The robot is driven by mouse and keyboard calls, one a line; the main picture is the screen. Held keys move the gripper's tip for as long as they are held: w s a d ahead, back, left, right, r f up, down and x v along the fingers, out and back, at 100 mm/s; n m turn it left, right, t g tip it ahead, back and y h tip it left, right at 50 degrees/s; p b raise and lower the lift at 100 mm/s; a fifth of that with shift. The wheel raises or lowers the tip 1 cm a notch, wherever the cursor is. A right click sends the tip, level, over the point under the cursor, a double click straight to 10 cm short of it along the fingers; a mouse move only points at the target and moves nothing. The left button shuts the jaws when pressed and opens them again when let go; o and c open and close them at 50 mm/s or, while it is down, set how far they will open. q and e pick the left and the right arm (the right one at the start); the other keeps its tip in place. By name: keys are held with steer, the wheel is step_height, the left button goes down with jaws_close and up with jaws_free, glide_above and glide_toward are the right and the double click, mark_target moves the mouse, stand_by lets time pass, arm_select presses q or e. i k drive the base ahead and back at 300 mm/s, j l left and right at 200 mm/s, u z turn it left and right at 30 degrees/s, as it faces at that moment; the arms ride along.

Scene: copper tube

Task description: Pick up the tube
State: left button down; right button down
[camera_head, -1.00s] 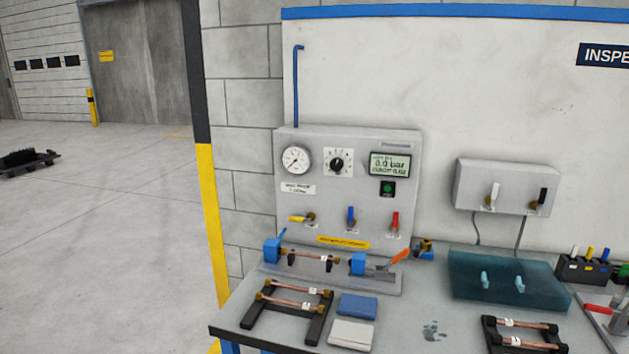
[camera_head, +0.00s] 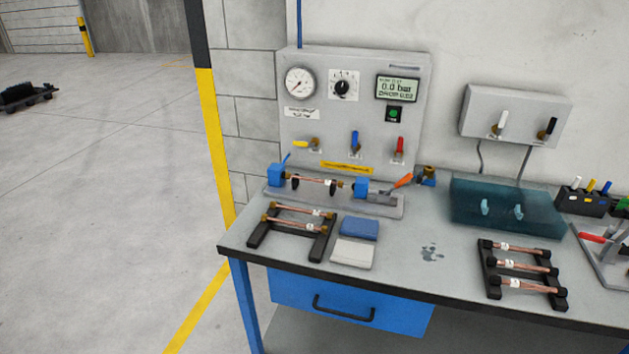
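Several copper tubes with brass ends and white labels are in the head view. One copper tube (camera_head: 317,180) lies in the test fixture between two blue clamp blocks (camera_head: 277,175). Two copper tubes (camera_head: 292,225) lie across the black rack at the left of the bench (camera_head: 412,280). More copper tubes (camera_head: 522,266) lie on a second black rack at the right. I cannot tell from the task words which tube is meant. Neither of my grippers is in view.
The test panel (camera_head: 356,115) with gauge, display and valves stands behind the fixture. A blue cloth (camera_head: 358,229) and a white cloth (camera_head: 352,254) lie beside the left rack. A translucent teal box (camera_head: 507,212) stands at the back right. The bench middle is mostly clear, with a wet patch (camera_head: 432,252).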

mark_target(288, 176)
steer(key=z, duration=2.2)
steer(key=i+j+u, duration=0.1)
steer(key=j+u, duration=0.3)
steer(key=i+j+u, duration=0.15)
steer(key=j+u, duration=0.25)
steer(key=i+j+u, duration=0.2)
steer(key=j+u, duration=0.25)
